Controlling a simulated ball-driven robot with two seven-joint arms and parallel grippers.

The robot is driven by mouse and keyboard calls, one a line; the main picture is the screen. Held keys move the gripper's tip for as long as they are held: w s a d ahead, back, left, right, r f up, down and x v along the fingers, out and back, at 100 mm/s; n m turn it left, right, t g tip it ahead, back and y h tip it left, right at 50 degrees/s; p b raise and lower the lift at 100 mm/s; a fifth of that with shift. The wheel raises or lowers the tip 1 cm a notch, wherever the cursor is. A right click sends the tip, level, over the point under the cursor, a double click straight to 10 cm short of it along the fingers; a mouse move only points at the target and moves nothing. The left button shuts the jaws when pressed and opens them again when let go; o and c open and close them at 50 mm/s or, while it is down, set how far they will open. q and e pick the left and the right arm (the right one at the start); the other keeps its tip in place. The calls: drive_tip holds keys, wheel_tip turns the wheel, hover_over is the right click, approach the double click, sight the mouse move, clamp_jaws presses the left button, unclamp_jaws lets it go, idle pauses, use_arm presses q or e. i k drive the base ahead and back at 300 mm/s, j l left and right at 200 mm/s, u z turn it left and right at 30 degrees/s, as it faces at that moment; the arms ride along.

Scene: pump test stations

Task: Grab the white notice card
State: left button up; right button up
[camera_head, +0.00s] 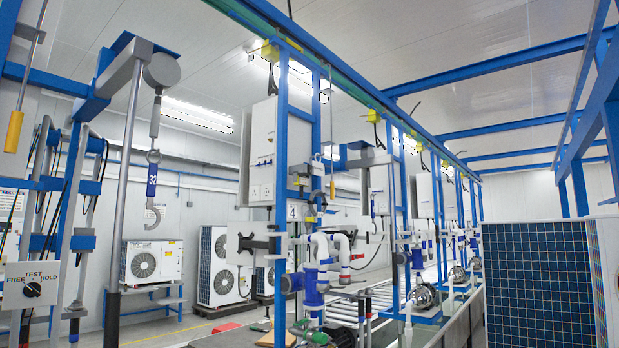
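Neither of my grippers shows in the head view. White sheets with small print and some red marks (11,208) hang at the far left edge, partly cut off by the frame; I cannot tell if one is the notice card. Below them is a white plate with a black knob (32,287), lettered "TEST", "FREE" and "HOLD". A small white card with the number 4 (292,212) is on the blue frame near the middle.
Blue steel posts and a grey hoist arm with a hook (153,215) stand at the left. White fan units (152,262) stand by the back wall. Pipes and a blue valve (313,287) fill the middle. A blue gridded panel (540,284) blocks the lower right.

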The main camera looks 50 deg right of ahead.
sight(319, 168)
drive_tip(key=z, duration=1.65)
drive_tip(key=k, duration=0.15)
